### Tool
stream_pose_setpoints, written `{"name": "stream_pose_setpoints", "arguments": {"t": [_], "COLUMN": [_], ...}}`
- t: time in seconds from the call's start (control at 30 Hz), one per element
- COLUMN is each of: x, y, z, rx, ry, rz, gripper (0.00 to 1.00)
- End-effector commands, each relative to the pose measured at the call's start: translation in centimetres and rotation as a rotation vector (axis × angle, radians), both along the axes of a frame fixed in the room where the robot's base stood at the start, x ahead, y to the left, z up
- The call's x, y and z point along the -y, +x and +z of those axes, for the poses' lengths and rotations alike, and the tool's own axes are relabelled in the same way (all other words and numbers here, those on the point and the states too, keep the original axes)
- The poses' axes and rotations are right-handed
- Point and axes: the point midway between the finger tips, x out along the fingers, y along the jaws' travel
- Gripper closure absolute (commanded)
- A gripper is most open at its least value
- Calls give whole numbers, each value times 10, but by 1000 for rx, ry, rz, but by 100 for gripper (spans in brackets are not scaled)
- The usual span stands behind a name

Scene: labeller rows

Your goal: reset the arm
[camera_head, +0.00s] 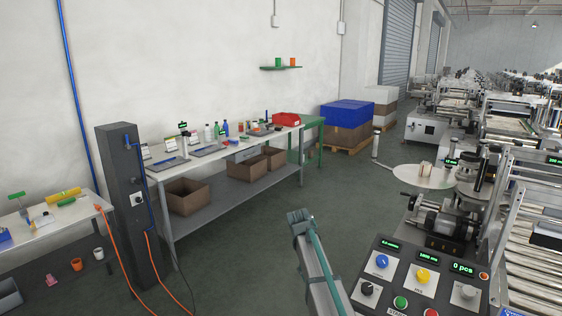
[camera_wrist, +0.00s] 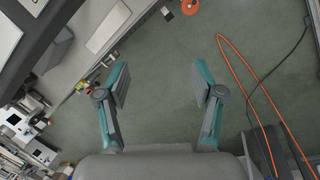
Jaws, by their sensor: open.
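In the wrist view my gripper (camera_wrist: 160,86) shows with its two teal and grey fingers spread apart. Nothing is between the fingers, only green floor beyond them. In the head view part of my arm shows low in the middle, left of the control panel (camera_head: 415,278). The fingers cannot be made out clearly in the head view.
A long workbench (camera_head: 164,170) with bottles and tools stands along the wall, with brown boxes (camera_head: 188,196) on its lower shelf. A dark column (camera_head: 126,180) and orange cables (camera_head: 118,262) are at left. Labelling machines (camera_head: 440,215) fill the right. Green floor (camera_head: 250,235) between is clear.

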Motion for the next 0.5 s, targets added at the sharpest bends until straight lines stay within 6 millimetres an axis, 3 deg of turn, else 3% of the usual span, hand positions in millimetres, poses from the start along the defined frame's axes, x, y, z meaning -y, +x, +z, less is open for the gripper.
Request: {"name": "stream_pose_setpoints", "arguments": {"t": [0.27,0.5], "x": [11,23], "y": [-82,-176], "z": [-125,-227], "rx": [-35,-95], "ry": [64,118], "rz": [-46,-108], "gripper": [33,33]}}
